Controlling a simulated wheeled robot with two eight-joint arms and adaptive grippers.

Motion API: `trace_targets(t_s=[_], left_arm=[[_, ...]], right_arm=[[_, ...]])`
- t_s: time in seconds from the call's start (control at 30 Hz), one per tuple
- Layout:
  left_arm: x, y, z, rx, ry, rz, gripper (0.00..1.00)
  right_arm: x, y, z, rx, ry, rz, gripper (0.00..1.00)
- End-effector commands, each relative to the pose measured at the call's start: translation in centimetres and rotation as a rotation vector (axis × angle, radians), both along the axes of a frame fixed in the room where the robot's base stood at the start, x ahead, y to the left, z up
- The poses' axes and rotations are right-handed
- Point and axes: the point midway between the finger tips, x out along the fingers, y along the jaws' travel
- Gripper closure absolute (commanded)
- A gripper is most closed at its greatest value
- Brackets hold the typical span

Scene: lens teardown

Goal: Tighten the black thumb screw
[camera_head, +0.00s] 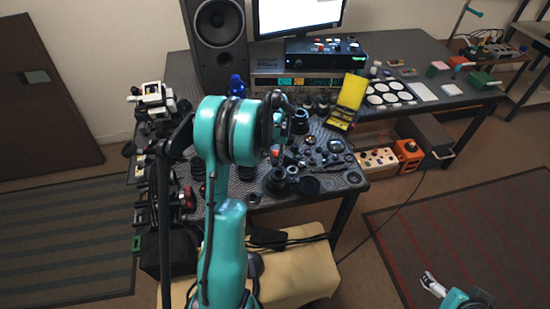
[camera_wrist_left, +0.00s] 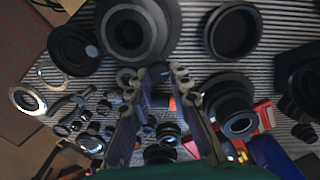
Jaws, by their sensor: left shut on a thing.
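My left gripper (camera_wrist_left: 157,84) points down over the bench, with its two fingers shut on a small dark piece, which looks like the black thumb screw (camera_wrist_left: 158,72). Only a little of that piece shows between the fingertips. A large black lens barrel (camera_wrist_left: 128,30) stands just beyond the fingertips; I cannot tell whether the screw sits in it. In the head view, my teal left wrist hides most of the left gripper and the screw. My right gripper (camera_head: 433,285) is low at the right, away from the bench and over the floor; its finger opening is too small to tell.
Lens rings and barrels crowd the striped mat (camera_wrist_left: 190,45), including a black ring (camera_wrist_left: 233,31) and a stepped barrel (camera_wrist_left: 230,108). A yellow case (camera_head: 349,98), a speaker (camera_head: 218,40) and a monitor (camera_head: 296,14) stand behind. Floor at the right is open.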

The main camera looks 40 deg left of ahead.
Motion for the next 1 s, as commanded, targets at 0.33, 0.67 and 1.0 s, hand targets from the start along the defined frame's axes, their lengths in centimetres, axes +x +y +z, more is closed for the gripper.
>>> trace_targets(t_s=[0.33, 0.67, 1.0], left_arm=[[0.05, -0.09, 0.02, 0.000, 0.000, -0.264, 1.00], [0.06, -0.15, 0.00, 0.000, 0.000, -0.425, 1.00], [0.05, -0.16, -0.01, 0.000, 0.000, -0.467, 1.00]], right_arm=[[0.00, 0.00, 0.19, 0.000, 0.000, 0.000, 0.15], [0.00, 0.00, 0.27, 0.000, 0.000, 0.000, 0.15], [0.00, 0.00, 0.29, 0.000, 0.000, 0.000, 0.15]])
